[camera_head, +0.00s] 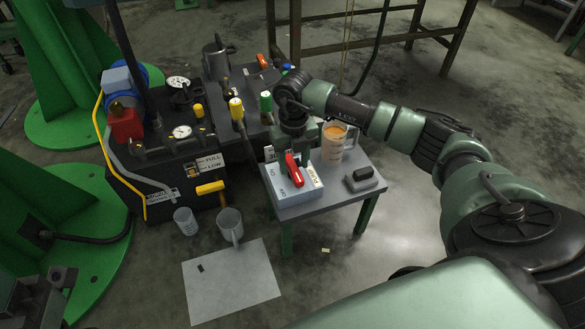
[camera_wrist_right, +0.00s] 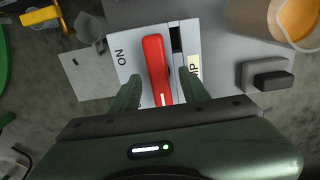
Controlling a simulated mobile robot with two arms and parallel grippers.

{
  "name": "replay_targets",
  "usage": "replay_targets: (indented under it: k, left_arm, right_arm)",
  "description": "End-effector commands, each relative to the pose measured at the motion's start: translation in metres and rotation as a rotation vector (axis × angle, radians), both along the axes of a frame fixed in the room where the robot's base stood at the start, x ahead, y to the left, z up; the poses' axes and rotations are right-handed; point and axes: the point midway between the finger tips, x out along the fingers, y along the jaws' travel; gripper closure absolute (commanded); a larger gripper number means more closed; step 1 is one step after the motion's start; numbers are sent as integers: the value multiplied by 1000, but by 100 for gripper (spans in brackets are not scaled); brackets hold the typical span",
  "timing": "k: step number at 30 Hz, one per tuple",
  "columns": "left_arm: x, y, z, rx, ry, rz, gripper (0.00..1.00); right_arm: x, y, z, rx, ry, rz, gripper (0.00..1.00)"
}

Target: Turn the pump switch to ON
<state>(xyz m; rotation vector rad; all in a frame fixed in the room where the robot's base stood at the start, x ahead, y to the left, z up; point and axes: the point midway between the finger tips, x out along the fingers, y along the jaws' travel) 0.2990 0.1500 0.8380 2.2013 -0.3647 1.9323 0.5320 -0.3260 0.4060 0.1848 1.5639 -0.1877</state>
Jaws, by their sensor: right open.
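The pump switch is a red lever (camera_head: 292,169) on a white box with a PUMP label, on the small grey table. In the right wrist view the red lever (camera_wrist_right: 156,65) runs up and down the picture, with a white mark near its lower end. The word ON is printed to its left. My right gripper (camera_head: 303,153) is over the box from above. In the wrist view the open right gripper (camera_wrist_right: 161,82) has one finger on each side of the lever. Gaps show, so no contact is visible. My left gripper is not in view.
A beaker of orange liquid (camera_head: 333,142) and a dark block (camera_head: 361,178) share the small table (camera_head: 330,194). A machine with gauges and valves (camera_head: 165,160) stands to the left. A cup (camera_head: 229,224) and a beaker (camera_head: 185,221) stand on the floor.

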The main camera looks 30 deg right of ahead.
Motion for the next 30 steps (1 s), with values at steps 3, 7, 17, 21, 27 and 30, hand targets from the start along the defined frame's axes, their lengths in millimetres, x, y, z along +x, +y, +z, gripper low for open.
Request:
replay_targets:
  k: [3, 7, 17, 21, 27, 30]
  left_arm:
    - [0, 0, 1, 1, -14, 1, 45]
    - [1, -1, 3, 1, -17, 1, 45]
    - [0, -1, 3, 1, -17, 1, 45]
    - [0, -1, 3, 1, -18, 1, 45]
    - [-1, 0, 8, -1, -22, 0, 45]
    - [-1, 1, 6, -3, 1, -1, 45]
  right_arm:
    - [0, 0, -10, 1, 0, 0, 55]
    - [0, 0, -11, 1, 0, 1, 55]
    - [0, 1, -11, 2, 0, 1, 99]
    - [0, 1, -11, 2, 0, 1, 100]
    - [0, 1, -9, 2, -1, -25, 100]
    - [0, 1, -8, 2, -1, -62, 100]
